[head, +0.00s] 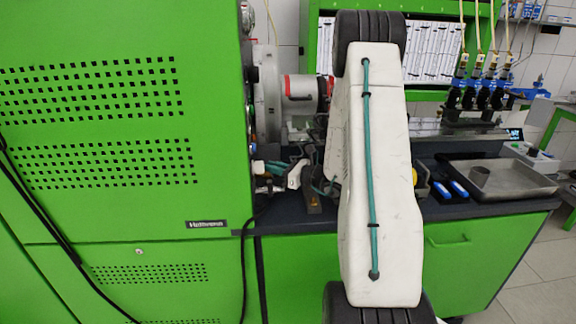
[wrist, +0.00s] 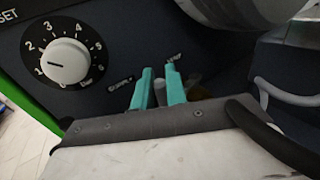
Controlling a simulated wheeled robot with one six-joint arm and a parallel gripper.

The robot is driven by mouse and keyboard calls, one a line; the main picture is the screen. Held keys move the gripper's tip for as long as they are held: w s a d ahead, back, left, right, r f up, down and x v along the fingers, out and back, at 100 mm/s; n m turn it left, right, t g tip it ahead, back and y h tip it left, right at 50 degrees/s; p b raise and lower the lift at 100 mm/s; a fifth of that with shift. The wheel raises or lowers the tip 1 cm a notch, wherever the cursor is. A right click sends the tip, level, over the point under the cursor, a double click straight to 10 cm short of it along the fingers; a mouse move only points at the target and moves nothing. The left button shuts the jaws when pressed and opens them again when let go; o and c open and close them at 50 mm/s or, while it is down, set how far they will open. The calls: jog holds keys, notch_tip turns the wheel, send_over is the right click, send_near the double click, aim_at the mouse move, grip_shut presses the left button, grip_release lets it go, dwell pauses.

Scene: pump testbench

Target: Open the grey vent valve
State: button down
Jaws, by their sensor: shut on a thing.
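My gripper (wrist: 160,76) reaches to the dark panel, its two teal fingers a small gap apart. A small grey piece, which looks like the grey vent valve (wrist: 161,90), shows between the fingers, and they are shut on it. Most of it is hidden by the fingers and the gripper body, so its handle angle cannot be told. In the head view my gripper (head: 270,168) is at the right edge of the green cabinet, small and partly hidden; the valve cannot be made out there.
A numbered dial with a white knob (wrist: 68,62) is left of my gripper on the panel. A grey round housing (wrist: 235,10) hangs above, and a grey hose (wrist: 285,95) is at right. The green cabinet (head: 110,210) stands left; a metal tray (head: 520,183) lies on the bench.

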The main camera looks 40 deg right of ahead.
jog(key=c, duration=1.5)
grip_release()
jog(key=shift+s, duration=0.1)
jog(key=v, duration=0.7)
jog(key=shift+s+d, duration=0.1)
jog(key=shift+s, duration=0.15)
